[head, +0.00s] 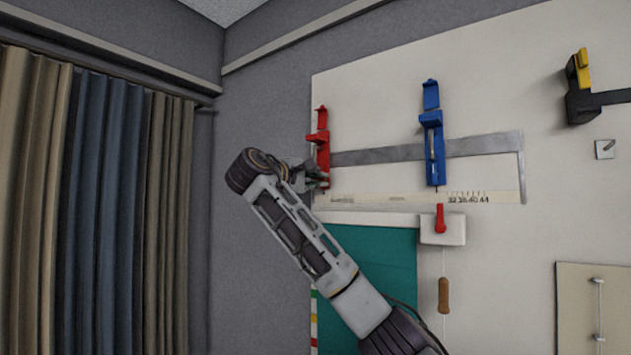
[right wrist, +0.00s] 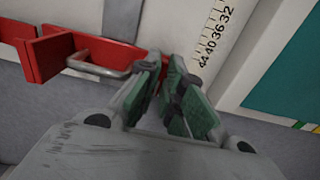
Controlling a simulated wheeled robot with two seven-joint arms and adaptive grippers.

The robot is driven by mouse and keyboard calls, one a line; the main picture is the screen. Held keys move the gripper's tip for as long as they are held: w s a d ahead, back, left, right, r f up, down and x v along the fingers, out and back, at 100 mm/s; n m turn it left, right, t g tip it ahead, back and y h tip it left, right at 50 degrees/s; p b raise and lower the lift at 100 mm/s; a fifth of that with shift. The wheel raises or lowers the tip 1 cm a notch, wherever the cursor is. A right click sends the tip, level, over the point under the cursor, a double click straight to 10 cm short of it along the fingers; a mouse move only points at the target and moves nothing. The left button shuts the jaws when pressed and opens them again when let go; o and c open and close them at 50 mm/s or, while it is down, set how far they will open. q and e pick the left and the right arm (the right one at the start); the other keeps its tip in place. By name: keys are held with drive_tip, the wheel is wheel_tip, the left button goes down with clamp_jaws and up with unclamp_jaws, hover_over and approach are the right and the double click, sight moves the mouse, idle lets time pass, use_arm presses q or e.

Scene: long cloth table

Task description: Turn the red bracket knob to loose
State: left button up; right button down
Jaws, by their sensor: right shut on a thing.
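The red bracket (head: 322,150) is mounted on the pale wall panel at the left end of a grey metal rail. In the right wrist view the red bracket (right wrist: 105,52) crosses the upper left, with a grey metal handle-like bar (right wrist: 100,70) on it. My right gripper (head: 322,178) is at the bracket's lower end. In the right wrist view its green-padded fingers (right wrist: 163,75) are close together at that end, shut on the knob. The fingers hide the knob itself. My left gripper is not in view.
A blue bracket (head: 432,140) sits farther right on the rail (head: 480,145). Below are a number scale (head: 400,197), a white block with a red lever (head: 440,218) and a hanging wooden handle (head: 443,295). Curtains (head: 90,210) hang at the left.

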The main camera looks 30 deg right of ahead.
idle(0.4)
drive_tip(key=c, duration=1.6)
unclamp_jaws()
drive_tip(key=shift+o, duration=0.2)
drive_tip(key=v, duration=0.8)
drive_tip(key=shift+f, duration=0.1)
